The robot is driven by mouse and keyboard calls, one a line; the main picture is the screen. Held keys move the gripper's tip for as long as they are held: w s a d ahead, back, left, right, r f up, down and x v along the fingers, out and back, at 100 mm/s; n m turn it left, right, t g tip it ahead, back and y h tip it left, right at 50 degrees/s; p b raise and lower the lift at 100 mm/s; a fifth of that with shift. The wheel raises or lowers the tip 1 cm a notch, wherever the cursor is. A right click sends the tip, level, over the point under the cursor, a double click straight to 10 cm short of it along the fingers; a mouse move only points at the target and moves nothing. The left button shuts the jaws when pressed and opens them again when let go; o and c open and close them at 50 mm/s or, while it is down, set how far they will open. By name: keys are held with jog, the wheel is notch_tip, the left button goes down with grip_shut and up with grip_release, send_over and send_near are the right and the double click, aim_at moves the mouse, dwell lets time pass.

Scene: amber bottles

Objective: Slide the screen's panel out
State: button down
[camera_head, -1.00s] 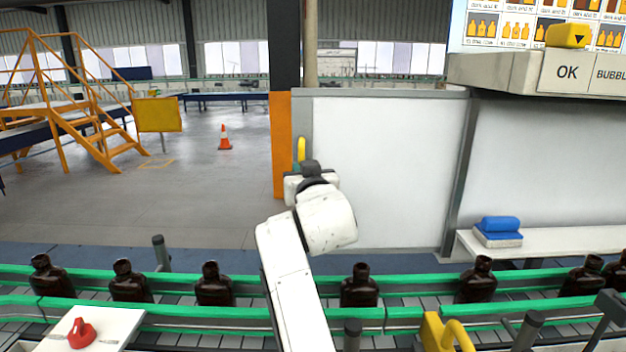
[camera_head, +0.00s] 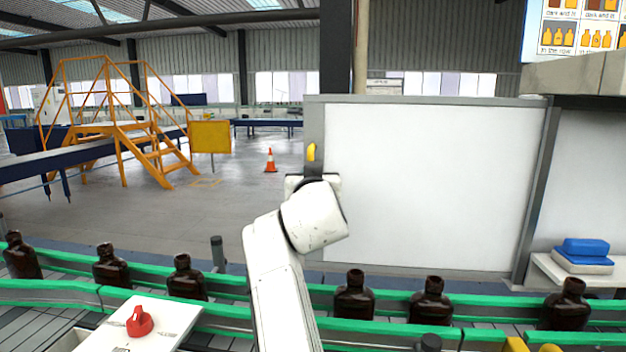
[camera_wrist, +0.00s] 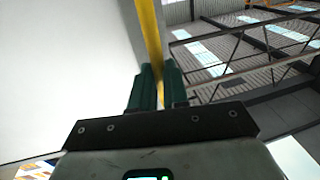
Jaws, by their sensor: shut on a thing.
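The screen's panel (camera_head: 430,185) is a large white sheet in a grey frame, standing upright beyond the conveyor. A yellow handle (camera_head: 311,152) is on its left edge strip. In the wrist view the handle (camera_wrist: 150,30) is a long yellow bar beside the white panel face (camera_wrist: 60,80). My gripper (camera_wrist: 157,75) has its green fingers shut on this bar. In the head view my wrist hides most of the gripper, just below the visible part of the handle. The panel's left edge stands in front of the dark column (camera_head: 335,45).
A conveyor with green rails (camera_head: 390,325) and dark bottles (camera_head: 354,296) crosses the front. A white table with a red knob (camera_head: 139,321) is at lower left. Left of the panel the floor (camera_head: 240,215) is open, with a cone (camera_head: 270,160) and yellow stairs (camera_head: 125,120) farther back.

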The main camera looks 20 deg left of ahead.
jog(key=c, duration=1.1)
grip_release()
jog(key=b+v, duration=0.1)
jog(key=v, duration=1)
jog(key=shift+f, duration=0.1)
